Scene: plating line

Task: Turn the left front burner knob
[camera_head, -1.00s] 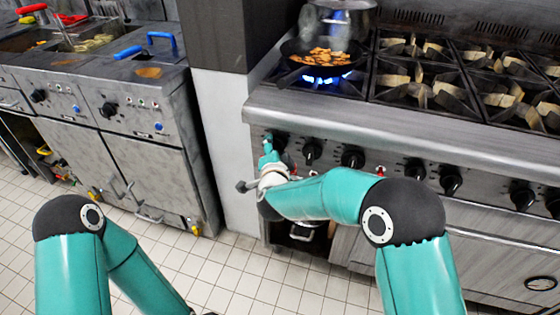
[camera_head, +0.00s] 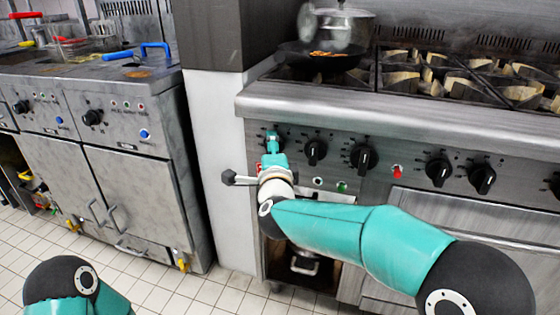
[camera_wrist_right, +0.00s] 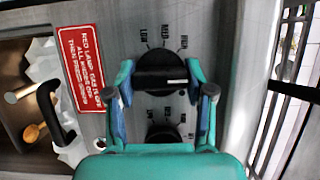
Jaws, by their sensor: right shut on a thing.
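The left front burner knob (camera_wrist_right: 160,63) is a black dial at the left end of the range's control panel. In the wrist view its white mark lies level and points right. My right gripper (camera_head: 272,142) is at this knob, with its teal fingers on both sides, shut on it. In the head view the gripper mostly hides the knob. A dark pan (camera_head: 318,62) with orange food sits on the burner above, and no flame shows under it. My left gripper is outside the head view; only part of my left arm shows at the bottom left.
Another knob (camera_head: 315,151) sits just right of my gripper, with several more along the panel. A steel pot (camera_head: 338,27) stands behind the pan. A fryer unit (camera_head: 130,125) stands left, past a pale pillar (camera_head: 215,160).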

